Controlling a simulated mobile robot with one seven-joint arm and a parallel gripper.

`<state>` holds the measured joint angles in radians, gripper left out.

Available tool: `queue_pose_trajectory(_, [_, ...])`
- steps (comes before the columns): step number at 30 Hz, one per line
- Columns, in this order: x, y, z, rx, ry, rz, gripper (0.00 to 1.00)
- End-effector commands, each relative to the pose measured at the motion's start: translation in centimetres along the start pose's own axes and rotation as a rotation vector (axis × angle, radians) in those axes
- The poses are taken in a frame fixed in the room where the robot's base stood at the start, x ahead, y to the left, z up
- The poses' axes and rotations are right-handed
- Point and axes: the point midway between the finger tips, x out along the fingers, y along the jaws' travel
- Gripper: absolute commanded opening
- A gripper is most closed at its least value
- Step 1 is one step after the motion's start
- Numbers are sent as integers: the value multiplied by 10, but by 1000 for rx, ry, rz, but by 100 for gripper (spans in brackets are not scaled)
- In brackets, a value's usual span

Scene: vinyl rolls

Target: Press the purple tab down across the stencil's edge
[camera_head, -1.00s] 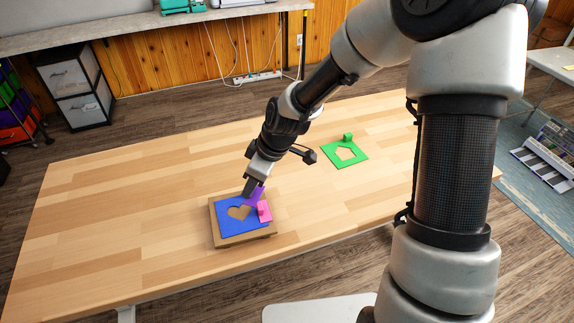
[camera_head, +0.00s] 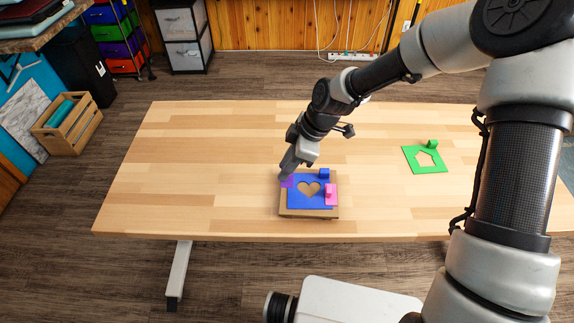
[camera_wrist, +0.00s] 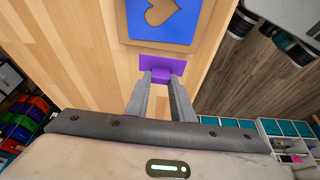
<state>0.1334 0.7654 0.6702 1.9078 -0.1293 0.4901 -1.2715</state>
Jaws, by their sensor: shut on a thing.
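A blue stencil (camera_head: 309,202) with a heart cutout lies on a brown board (camera_head: 309,213) near the table's front edge. It also shows at the top of the wrist view (camera_wrist: 184,36). My gripper (camera_head: 286,174) is at the stencil's upper left corner. In the wrist view my gripper (camera_wrist: 163,78) is shut on the raised grip of the purple tab (camera_wrist: 150,61). The tab's flat plate lies beside the board's edge there, apart from the blue. In the head view the purple tab (camera_head: 289,183) overlaps the stencil's left edge; contact cannot be told.
A pink tab (camera_head: 331,196) sits on the stencil's right edge. A small blue block (camera_head: 324,174) stands at its top edge. A green stencil (camera_head: 411,160) with a pentagon cutout lies at the right. The wooden table (camera_head: 190,180) is clear on the left.

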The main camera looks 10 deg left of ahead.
Motion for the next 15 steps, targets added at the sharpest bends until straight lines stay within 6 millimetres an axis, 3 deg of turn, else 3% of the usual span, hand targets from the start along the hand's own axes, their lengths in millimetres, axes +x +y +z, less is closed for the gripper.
queue_pose_trajectory(15, [46,-1,19,1,0,0,0])
